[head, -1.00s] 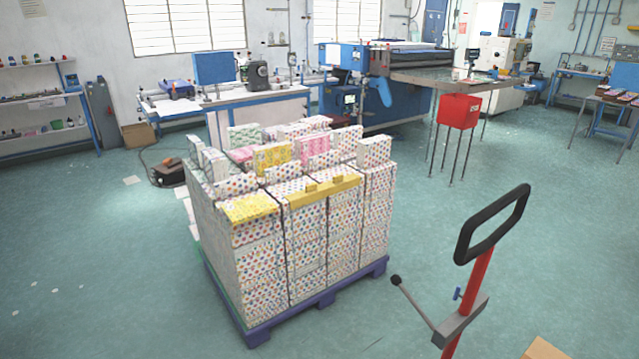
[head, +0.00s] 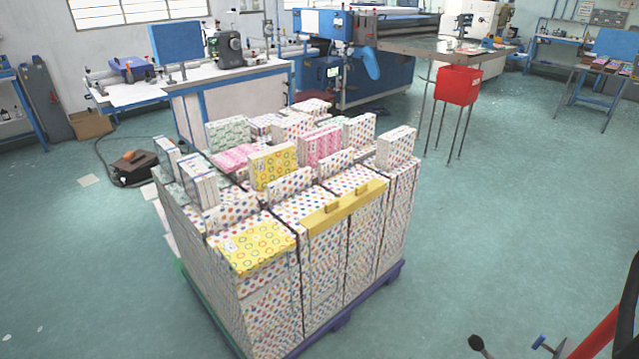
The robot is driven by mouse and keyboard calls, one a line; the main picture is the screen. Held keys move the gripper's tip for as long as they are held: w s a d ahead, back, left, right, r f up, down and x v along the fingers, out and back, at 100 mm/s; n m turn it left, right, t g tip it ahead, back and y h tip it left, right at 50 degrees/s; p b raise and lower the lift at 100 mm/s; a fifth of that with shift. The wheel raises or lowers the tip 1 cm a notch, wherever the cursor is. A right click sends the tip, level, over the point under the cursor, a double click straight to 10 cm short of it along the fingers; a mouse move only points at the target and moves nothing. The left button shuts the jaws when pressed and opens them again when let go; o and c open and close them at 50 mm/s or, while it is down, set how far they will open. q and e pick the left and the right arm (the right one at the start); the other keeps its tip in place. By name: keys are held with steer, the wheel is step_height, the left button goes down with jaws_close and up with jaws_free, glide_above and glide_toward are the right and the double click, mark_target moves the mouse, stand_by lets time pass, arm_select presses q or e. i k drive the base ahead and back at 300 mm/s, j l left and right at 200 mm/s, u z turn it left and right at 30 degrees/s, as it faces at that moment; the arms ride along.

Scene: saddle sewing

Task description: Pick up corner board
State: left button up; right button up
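A yellow corner board (head: 345,207) lies along the top front edge of the stacked patterned boxes (head: 262,312), near the middle of the head view. It is a long strip with two small raised yellow blocks on it. It rests over the tops and front faces of the boxes. Neither of my grippers shows in the head view.
The boxes stand on a blue-purple pallet (head: 393,277). A red pallet-jack handle (head: 600,335) is at the lower right. A red bin (head: 458,85) on thin legs stands behind to the right. A workbench (head: 230,85) is behind. The green floor (head: 500,220) to the right is clear.

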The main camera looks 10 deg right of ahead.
mark_target(337, 210)
steer(key=i+l+u, duration=0.1)
steer(key=i+l, duration=0.35)
steer(key=i+l+u, duration=0.15)
steer(key=i+l, duration=0.25)
steer(key=i+l+u, duration=0.1)
steer(key=i+l, duration=0.3)
steer(key=l, duration=0.25)
